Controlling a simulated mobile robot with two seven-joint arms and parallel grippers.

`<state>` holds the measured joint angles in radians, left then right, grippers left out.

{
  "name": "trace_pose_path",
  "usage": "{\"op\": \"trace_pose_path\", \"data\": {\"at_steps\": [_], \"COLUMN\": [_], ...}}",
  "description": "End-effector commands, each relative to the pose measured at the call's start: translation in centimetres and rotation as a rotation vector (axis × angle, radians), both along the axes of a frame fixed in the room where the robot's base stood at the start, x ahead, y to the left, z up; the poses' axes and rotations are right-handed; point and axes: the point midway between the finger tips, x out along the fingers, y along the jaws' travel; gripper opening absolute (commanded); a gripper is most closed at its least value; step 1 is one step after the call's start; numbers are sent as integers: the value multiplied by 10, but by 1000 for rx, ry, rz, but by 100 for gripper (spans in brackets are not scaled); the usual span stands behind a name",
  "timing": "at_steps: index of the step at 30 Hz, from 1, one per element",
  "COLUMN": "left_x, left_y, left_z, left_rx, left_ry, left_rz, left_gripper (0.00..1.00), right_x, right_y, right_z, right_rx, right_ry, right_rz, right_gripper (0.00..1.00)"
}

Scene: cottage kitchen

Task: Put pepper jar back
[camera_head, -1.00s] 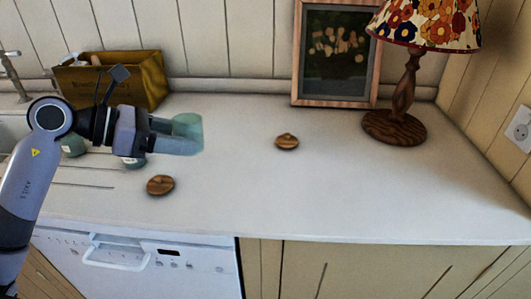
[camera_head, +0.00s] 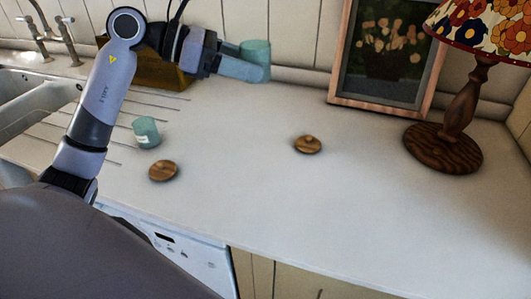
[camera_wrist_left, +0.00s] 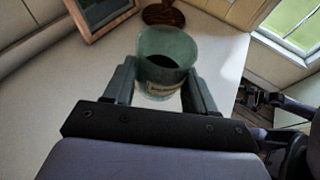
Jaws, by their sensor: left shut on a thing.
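In the left wrist view the jar (camera_wrist_left: 160,76) sits between the two fingers (camera_wrist_left: 160,88), lidless, dark inside, with a pale label I cannot read. A second teal jar (camera_head: 147,132) stands lidless on the counter at the left. One round wooden lid (camera_head: 163,171) lies near that jar; another wooden lid (camera_head: 308,144) lies mid-counter. I cannot tell from the labels which jar holds pepper.
The wooden box (camera_head: 160,72) stands at the back left, partly behind my arm. A sink (camera_head: 35,92) with taps is at the far left. A framed picture (camera_head: 338,95) and a lamp (camera_head: 442,148) stand back right.

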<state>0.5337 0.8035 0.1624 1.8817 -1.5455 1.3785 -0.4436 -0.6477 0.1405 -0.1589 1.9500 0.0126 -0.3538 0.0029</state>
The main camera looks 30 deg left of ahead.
Motion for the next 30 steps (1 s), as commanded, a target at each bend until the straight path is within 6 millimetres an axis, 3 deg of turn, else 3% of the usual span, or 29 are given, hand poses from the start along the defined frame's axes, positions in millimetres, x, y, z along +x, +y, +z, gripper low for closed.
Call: {"op": "trace_pose_path", "data": {"at_steps": [15, 30], "left_x": [0, 0], "left_y": [-1, 0], "left_z": [-123, -187], "left_rx": [-8, -4], "left_ry": [6, 4], "left_rz": [2, 2], "left_gripper": [18, 18], "right_x": [-1, -1], "right_y": [0, 0], "right_z": [4, 6], "right_rx": [0, 1], "right_ry": [2, 3], "right_rz": [1, 0], "right_gripper": [86, 86]}}
